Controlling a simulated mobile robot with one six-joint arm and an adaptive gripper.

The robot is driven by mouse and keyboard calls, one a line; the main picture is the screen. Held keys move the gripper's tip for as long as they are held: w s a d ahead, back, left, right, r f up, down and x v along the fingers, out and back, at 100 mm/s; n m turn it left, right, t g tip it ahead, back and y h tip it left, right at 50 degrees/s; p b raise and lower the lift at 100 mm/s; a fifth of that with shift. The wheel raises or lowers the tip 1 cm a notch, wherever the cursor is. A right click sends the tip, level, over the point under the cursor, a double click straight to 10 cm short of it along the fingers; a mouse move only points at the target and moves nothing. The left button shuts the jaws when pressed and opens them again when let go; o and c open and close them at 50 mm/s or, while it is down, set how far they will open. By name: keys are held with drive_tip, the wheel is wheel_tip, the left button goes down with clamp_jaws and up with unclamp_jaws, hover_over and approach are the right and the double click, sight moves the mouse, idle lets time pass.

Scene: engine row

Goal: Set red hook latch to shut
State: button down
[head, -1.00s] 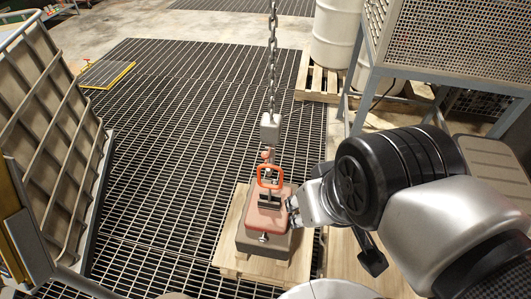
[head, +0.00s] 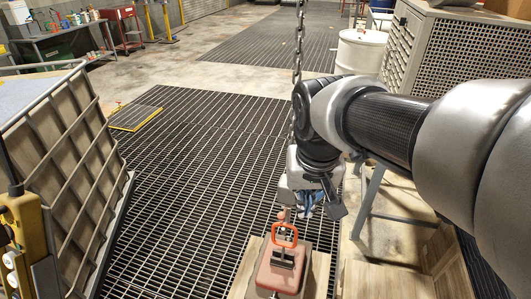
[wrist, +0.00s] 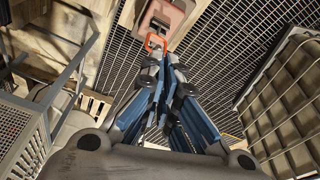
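A red block (head: 280,270) with a dark bracket on top stands on a wooden pallet (head: 246,278) in the head view. An orange-red loop (head: 285,234) rises from it, beneath the hanging chain (head: 298,45). The small red hook part (head: 283,214) shows just above the loop, and my gripper partly covers it; its latch position cannot be made out. My gripper (head: 306,208) is beside and above the loop, pointing down. In the wrist view its blue fingers (wrist: 164,62) converge with tips close together, and nothing shows held. The loop (wrist: 157,42) appears just beyond the tips.
A caged tank (head: 80,170) stands at left. A white drum (head: 360,55) and a perforated metal cabinet (head: 455,60) stand at right, close to my arm. The grating floor (head: 200,160) between them is mostly clear.

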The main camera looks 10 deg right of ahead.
drive_tip(key=w+a+f+m+g+h+p, duration=0.1)
drive_tip(key=w+f+p, duration=0.1)
drive_tip(key=w+f, duration=0.5)
drive_tip(key=w+a+f+m+g+p, duration=0.1)
drive_tip(key=w+f+p, duration=0.15)
drive_tip(key=w, duration=0.85)
drive_tip(key=f, duration=0.3)
drive_tip(key=d+f+b, duration=0.1)
drive_tip(key=f, duration=0.2)
drive_tip(key=f+b, duration=0.1)
drive_tip(key=f, duration=0.3)
drive_tip(key=shift+d+f, duration=0.1)
drive_tip(key=shift+d, duration=0.2)
drive_tip(key=shift+s+a+f+b, duration=0.15)
drive_tip(key=shift+s+f+b, duration=0.1)
drive_tip(key=shift+b, duration=0.45)
